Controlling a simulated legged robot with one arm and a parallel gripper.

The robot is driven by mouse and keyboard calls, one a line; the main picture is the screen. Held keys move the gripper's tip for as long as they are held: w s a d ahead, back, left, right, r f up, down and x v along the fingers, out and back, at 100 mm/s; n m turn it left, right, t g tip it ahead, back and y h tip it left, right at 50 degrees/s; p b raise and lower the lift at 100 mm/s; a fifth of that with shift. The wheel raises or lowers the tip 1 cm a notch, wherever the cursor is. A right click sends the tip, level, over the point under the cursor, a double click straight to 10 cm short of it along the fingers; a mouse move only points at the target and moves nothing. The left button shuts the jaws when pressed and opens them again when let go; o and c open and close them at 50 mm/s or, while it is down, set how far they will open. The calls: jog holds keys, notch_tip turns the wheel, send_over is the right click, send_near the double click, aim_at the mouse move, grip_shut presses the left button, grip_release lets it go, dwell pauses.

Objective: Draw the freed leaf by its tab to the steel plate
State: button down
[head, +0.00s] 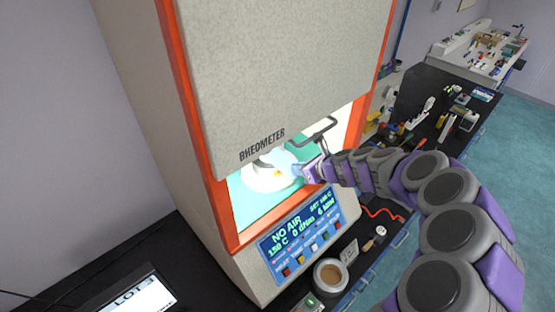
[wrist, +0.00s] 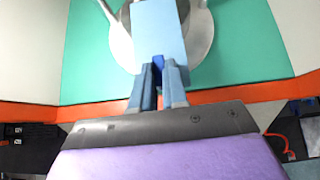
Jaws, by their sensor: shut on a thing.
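My gripper (wrist: 159,84) is shut on the dark blue tab (wrist: 158,62) of a light blue leaf (wrist: 158,28). In the wrist view the leaf extends straight ahead of the fingers, over a pale round platen (wrist: 201,38); I cannot tell whether it touches the platen. In the head view my gripper (head: 300,171) reaches into the opening of the rheometer (head: 285,75), with the platen (head: 265,178) just left of it. The leaf is too small to make out clearly there. I cannot identify the steel plate in either view.
The opening has an orange frame (head: 222,215) and a teal floor (wrist: 90,65). The raised front panel hangs above my arm, with a dark handle (head: 318,131) close over the gripper. A control display (head: 300,238) lies below. A cup (head: 331,274) stands on the bench in front.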

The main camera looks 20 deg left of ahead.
jog(key=s+d+p, duration=0.1)
jog(key=s+d, duration=0.2)
jog(key=d, duration=0.4)
jog(key=s+d+p, duration=0.1)
jog(key=s+d, duration=0.2)
jog(key=d, duration=0.4)
jog(key=shift+s+d, duration=0.15)
jog(key=shift+d, duration=0.25)
dwell(1.3)
